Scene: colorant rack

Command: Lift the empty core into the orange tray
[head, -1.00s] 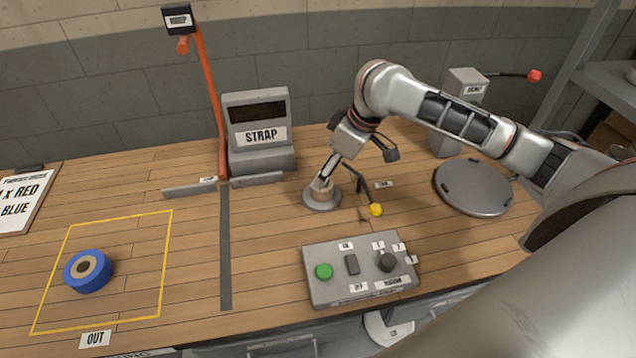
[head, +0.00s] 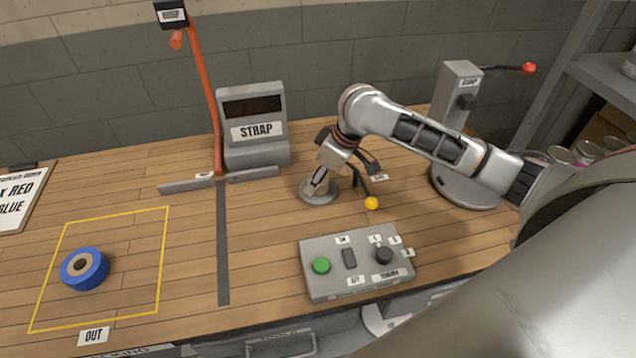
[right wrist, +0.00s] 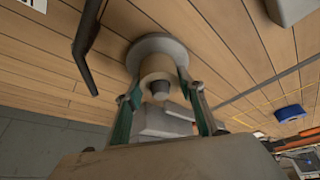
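The empty core (right wrist: 157,68) is a tan ring on a grey spindle with a round base plate (right wrist: 150,46), in the right wrist view. In the head view the same base plate (head: 318,196) stands mid-table, and my gripper mostly hides the core. My right gripper (right wrist: 160,88) is over the spindle, one finger on each side of the core. The fingers look apart, with a narrow gap to the core; contact is hard to tell. My left gripper is not in view. I see no orange tray in either view.
A control box (head: 357,265) with a green button stands in front of the spindle. A STRAP machine (head: 254,128) stands behind. A blue roll (head: 84,268) lies inside a yellow outline at left. A red-handled post (head: 457,95) stands right.

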